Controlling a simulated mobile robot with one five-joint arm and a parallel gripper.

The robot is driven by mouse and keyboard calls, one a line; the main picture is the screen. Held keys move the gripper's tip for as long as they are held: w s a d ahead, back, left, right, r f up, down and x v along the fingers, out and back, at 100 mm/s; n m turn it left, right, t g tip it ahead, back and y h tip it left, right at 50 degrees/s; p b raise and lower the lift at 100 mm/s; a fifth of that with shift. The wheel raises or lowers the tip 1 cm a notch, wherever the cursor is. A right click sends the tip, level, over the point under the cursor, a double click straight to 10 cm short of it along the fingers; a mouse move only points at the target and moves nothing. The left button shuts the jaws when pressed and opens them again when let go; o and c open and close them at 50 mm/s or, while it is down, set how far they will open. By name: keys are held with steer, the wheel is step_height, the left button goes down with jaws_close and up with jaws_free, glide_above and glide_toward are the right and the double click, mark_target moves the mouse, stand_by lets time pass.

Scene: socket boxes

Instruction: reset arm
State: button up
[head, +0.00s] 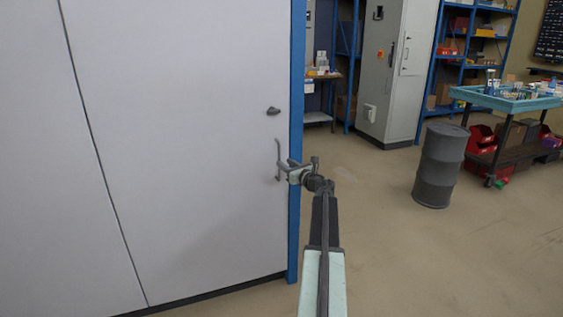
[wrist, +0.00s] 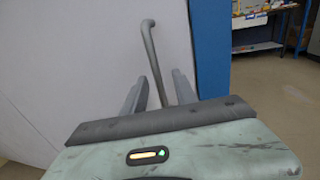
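A large white door-like panel (head: 190,130) fills the left of the head view, with a grey upright bar handle (head: 278,152) near its right edge. My gripper (head: 287,168) is at this handle, at the end of my outstretched arm. In the wrist view the handle (wrist: 150,40) rises above my gripper (wrist: 160,78), and its lower part shows between the two fingers. The fingers are apart, with gaps visible beside the bar. I cannot tell whether either finger touches it. The handle's lowest part is hidden behind my gripper body in the wrist view.
A blue post (head: 297,120) stands along the panel's right edge, close to my arm. A dark drum (head: 440,165) and a teal-topped cart (head: 505,100) stand at right. A grey cabinet (head: 395,70) and blue shelves are behind. The floor (head: 420,260) right of my arm is clear.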

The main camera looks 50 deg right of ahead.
steer(key=v, duration=0.2)
steer(key=shift+s+a, duration=0.1)
steer(key=shift+s, duration=0.3)
